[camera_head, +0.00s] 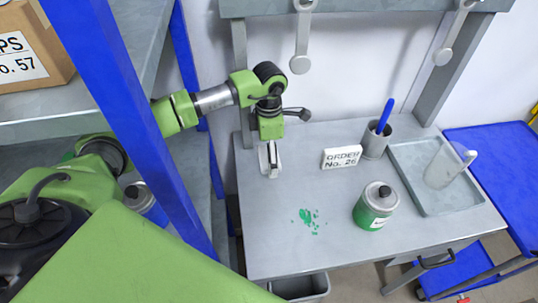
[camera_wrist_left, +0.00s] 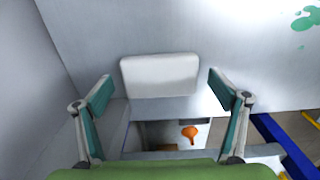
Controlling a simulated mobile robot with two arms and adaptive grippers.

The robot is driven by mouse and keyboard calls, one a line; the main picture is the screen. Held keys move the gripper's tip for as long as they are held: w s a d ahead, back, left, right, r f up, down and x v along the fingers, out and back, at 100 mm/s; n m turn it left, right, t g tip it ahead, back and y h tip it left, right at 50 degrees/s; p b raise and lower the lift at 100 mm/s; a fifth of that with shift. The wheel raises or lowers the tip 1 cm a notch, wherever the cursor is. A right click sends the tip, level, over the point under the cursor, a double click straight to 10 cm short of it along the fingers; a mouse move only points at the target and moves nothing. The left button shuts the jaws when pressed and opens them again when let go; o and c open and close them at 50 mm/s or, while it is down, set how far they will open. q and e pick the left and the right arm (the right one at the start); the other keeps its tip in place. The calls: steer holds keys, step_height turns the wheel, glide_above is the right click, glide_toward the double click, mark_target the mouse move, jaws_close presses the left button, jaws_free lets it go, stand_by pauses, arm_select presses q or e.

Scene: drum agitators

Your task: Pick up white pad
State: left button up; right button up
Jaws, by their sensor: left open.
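The white pad (camera_wrist_left: 160,77) lies on the grey table top near its edge in the left wrist view, a pale block with rounded corners. In the head view it shows small and partly hidden (camera_head: 264,160) under my left gripper (camera_head: 271,150), at the left part of the table. My left gripper is open, with one finger to each side of the pad in the wrist view; both fingers look apart from it. My right gripper is not in view.
Green spots (camera_head: 308,220) stain the table (camera_head: 270,240). A green and white can (camera_head: 374,210), an order sign (camera_head: 341,157), a grey cup (camera_head: 375,142) with a blue-handled tool and a grey tray (camera_head: 415,160) stand to the right. A blue post (camera_head: 130,110) rises at left.

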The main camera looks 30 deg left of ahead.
arm_select(q)
steer(key=c, duration=0.9)
steer(key=shift+c, duration=0.2)
steer(key=shift+s+d+r+b, duration=0.15)
steer(key=shift+r+b, duration=0.1)
steer(key=shift+b, duration=0.4)
step_height(320, 180, up, 6)
steer(key=b, duration=0.2)
steer(key=shift+r+b, duration=0.2)
steer(key=shift+b, duration=0.2)
steer(key=s+d+b, duration=0.5)
steer(key=s+d, duration=0.6)
steer(key=s, duration=0.4)
steer(key=shift+s+d, duration=0.35)
steer(key=shift+d, duration=0.05)
steer(key=shift+r, duration=0.1)
steer(key=shift+c, duration=0.8)
